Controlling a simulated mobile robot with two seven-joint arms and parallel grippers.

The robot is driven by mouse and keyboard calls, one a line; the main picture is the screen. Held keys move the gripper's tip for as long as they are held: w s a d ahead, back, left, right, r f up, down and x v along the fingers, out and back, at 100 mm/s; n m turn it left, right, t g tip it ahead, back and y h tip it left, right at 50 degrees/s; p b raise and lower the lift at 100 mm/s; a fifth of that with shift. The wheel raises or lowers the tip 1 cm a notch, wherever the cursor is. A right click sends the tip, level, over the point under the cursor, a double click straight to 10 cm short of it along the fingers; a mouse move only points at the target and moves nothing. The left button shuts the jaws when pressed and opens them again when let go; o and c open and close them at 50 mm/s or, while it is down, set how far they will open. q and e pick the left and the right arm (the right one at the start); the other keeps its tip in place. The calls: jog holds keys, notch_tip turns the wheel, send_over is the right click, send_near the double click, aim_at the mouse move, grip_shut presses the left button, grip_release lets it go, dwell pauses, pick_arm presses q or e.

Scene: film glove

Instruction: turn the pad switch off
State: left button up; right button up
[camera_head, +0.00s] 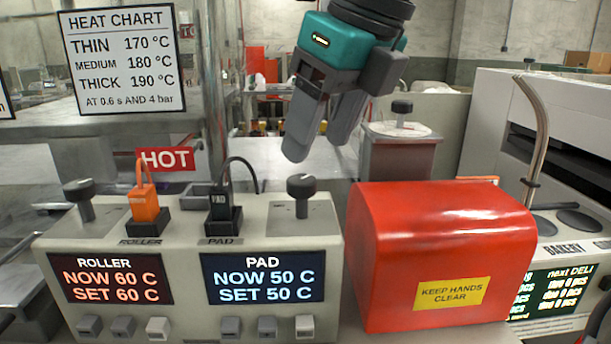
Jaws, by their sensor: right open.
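The control box (190,250) stands at the front left. Its right half has a PAD display (263,278) reading NOW 50 C, SET 50 C. Above the display sit a black plug-like piece (220,207) marked PAD, with a black cable, and a black-topped knob (301,187) on a plate at the right. Which of these is the pad switch I cannot tell. Three small buttons (267,327) are below the display. My right gripper (318,143) is open and empty, pointing down above and behind the knob, apart from it. My left gripper is not in view.
The left half has a ROLLER display (110,279) at 60 C, an orange plug (143,205) and another knob (80,188). A red HOT sign (166,159) is behind. A red cover (440,245) marked KEEP HANDS CLEAR stands close on the right.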

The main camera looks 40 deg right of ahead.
aim_at(302, 179)
jog(key=b+x, duration=0.1)
jog(key=x, duration=0.4)
jog(key=shift+w+f, duration=0.15)
jog(key=shift+f, duration=0.2)
jog(key=shift+c, duration=0.4)
jog(key=c, duration=1)
jog(key=shift+o, duration=0.2)
